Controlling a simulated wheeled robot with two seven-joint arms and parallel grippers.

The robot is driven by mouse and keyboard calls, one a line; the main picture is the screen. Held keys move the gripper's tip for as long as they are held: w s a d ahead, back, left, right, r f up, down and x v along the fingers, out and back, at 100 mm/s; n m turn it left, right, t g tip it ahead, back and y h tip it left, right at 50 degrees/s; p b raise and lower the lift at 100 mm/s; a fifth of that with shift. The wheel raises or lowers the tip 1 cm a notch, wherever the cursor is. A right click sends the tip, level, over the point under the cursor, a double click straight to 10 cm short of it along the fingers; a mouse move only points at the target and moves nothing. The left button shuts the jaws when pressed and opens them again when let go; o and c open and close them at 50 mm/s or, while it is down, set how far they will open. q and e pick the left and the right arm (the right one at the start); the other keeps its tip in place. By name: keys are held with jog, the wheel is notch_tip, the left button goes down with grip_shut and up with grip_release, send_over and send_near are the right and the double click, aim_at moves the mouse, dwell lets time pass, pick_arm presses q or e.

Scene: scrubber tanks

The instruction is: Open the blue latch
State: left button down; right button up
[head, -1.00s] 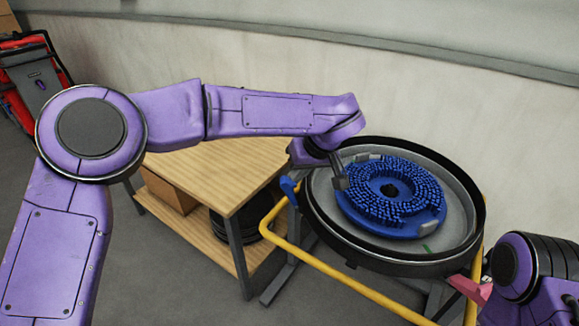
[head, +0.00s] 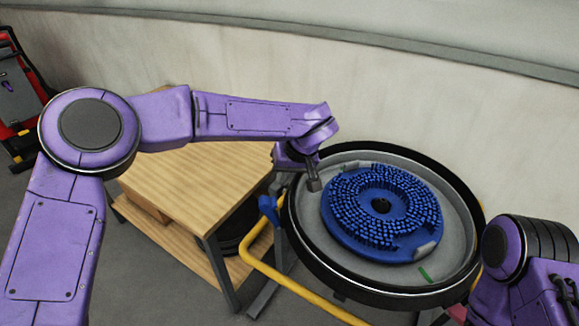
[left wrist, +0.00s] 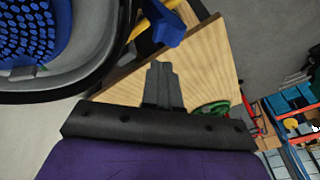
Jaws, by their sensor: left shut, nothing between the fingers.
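The blue latch (head: 268,208) sits on the outer left side of the round black-rimmed tank (head: 292,228), beside the yellow rail. It also shows at the top of the left wrist view (left wrist: 165,25). My left gripper (head: 314,186) is shut and empty, over the left part of the tank near its rim, up and right of the latch in the head view. Its shut fingers (left wrist: 160,72) point toward the latch in the left wrist view and look apart from it. My right arm shows at the lower right, but its fingers are not visible.
A round blue brush (head: 340,226) lies in the tank. A yellow rail (head: 300,290) runs in front. A wooden table (head: 190,185) stands left of the tank, with a lower shelf. A pale wall rises behind. A red-and-grey machine (head: 20,100) stands far left.

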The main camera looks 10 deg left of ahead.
aim_at(266, 198)
pick_arm(q)
jog(key=x, duration=0.4)
jog(key=a+p+x, duration=0.1)
jog(key=x, duration=0.1)
jog(key=shift+s, duration=0.35)
jog(key=shift+s+a+f, duration=0.3)
jog(key=shift+a+f, duration=0.15)
jog(key=shift+f, duration=0.15)
jog(key=shift+w, duration=0.1)
